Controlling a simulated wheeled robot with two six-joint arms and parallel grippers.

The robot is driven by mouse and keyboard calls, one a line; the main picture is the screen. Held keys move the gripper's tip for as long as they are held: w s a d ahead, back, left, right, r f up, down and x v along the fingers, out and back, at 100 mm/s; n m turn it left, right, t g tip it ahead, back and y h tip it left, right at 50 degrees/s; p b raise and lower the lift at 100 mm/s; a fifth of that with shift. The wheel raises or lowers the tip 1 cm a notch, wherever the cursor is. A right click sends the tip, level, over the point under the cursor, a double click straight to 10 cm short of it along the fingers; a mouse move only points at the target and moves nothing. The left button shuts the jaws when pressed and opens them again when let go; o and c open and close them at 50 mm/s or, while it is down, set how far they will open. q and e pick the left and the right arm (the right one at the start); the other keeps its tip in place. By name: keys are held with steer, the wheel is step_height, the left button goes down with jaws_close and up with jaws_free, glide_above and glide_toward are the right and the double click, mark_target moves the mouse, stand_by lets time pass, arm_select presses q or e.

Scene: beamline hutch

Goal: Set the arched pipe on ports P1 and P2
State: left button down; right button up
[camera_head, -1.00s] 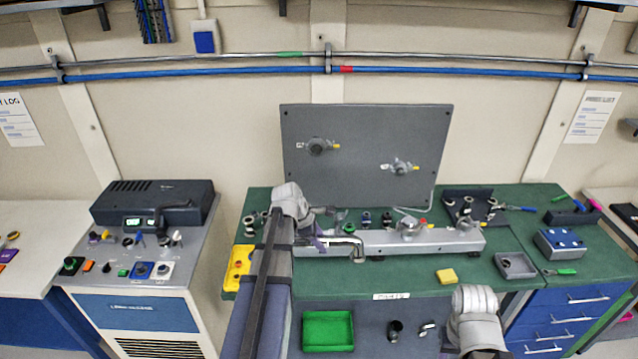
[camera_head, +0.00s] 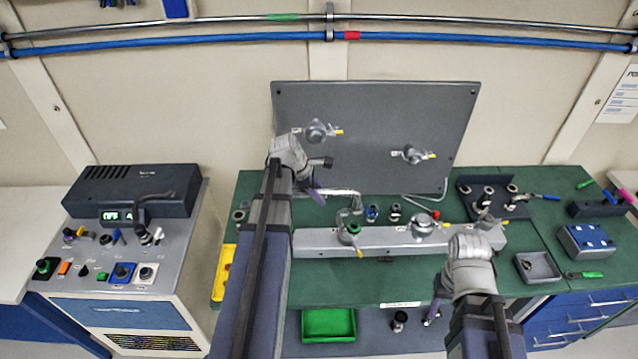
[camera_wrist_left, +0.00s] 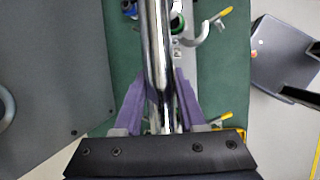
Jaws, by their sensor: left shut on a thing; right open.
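My left gripper (camera_head: 318,195) is shut on the arched pipe (camera_head: 343,192), a shiny silver tube with its right end bent down, above the rear of the bench. In the left wrist view the pipe (camera_wrist_left: 155,50) runs straight between the purple fingers (camera_wrist_left: 158,105). A green-ringed fitting (camera_head: 350,230) stands on the left of the grey rail (camera_head: 385,238), near the pipe's lowered end. Another fitting (camera_head: 422,223) stands further right on the rail. I cannot read which are P1 and P2. My right gripper (camera_head: 440,292) is open at the bench's front; its fingers are partly hidden.
An upright grey panel (camera_head: 375,120) with two valves stands behind the pipe. Several small fittings (camera_head: 372,213) stand between panel and rail. A grey tray (camera_head: 537,267) lies at right, and a green tray (camera_head: 328,324) is low in front.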

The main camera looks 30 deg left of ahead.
arm_select(q)
steer(key=shift+s+d+r, duration=0.1)
steer(key=shift+s+d, duration=0.1)
steer(key=shift+s, duration=0.1)
steer(key=shift+w+a+f+b, duration=0.1)
steer(key=shift+w+f+b, duration=0.1)
steer(key=shift+f+b, duration=0.65)
step_height(320, 180, down, 5)
steer(key=b, duration=0.5)
steer(key=shift+s, duration=0.1)
steer(key=shift+f+b, duration=0.6)
steer(key=shift+b, duration=0.05)
stand_by(0.5)
stand_by(0.5)
steer(key=shift+c, duration=2)
jaws_free()
